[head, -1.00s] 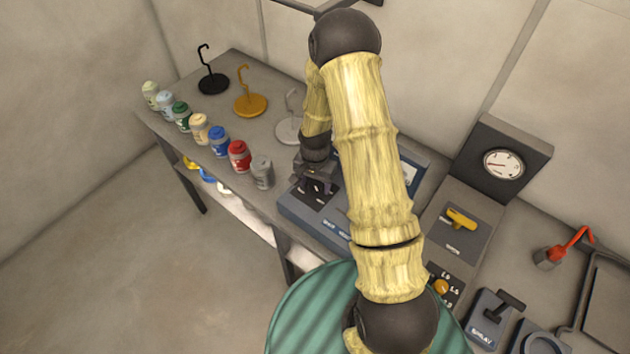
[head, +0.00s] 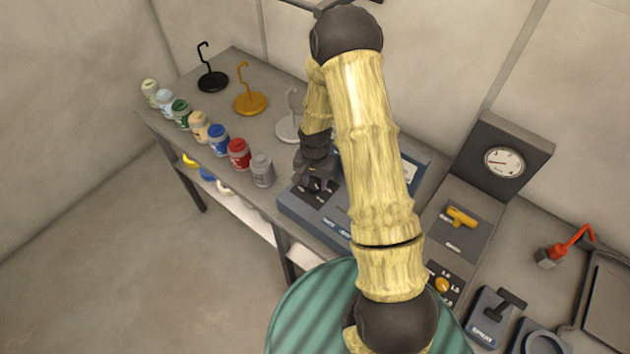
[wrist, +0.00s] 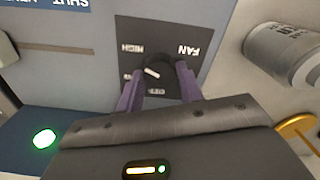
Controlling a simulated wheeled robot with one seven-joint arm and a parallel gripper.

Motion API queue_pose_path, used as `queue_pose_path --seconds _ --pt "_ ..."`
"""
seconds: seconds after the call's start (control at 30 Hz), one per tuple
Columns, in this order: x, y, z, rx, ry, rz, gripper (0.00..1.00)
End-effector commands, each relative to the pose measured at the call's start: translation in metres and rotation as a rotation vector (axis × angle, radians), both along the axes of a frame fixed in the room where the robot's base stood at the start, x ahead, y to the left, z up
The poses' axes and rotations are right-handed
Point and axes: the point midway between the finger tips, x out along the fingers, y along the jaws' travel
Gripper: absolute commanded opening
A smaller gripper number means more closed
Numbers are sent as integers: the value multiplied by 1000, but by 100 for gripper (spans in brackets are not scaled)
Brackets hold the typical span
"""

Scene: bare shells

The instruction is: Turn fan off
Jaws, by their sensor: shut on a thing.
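The fan panel (wrist: 135,38) is a black square with white lettering, upside down in the wrist view, reading FAN and HIGH. More lettering below is partly hidden by my fingers. The round dark fan knob (wrist: 152,72) with a white pointer mark sits on it. My gripper (wrist: 160,75) has its two purple fingers on either side of the knob and is shut on it. In the head view my gripper (head: 317,184) is down at the blue-grey control box (head: 292,208), and the knob is hidden there.
Several paint jars (head: 239,154) line the bench's left edge, a grey jar (head: 262,170) close to my gripper. Hook stands (head: 250,103) stand behind them. A gauge box (head: 505,160), a yellow-handled switch (head: 461,217) and a spray lever (head: 494,315) are to the right.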

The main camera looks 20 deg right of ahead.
Motion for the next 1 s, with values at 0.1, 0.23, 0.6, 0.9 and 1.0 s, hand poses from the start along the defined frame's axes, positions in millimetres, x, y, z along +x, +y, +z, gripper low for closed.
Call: queue_pose_path --seconds 0.1,0.23,0.6,0.9,1.0 --pt "0 0 -1 0 -1 69 14" --pt "0 0 -1 0 0 168 14" --pt "0 0 -1 0 -1 514 14" --pt "0 0 0 0 -1 800 14" --pt "0 0 0 1 -1 894 14"
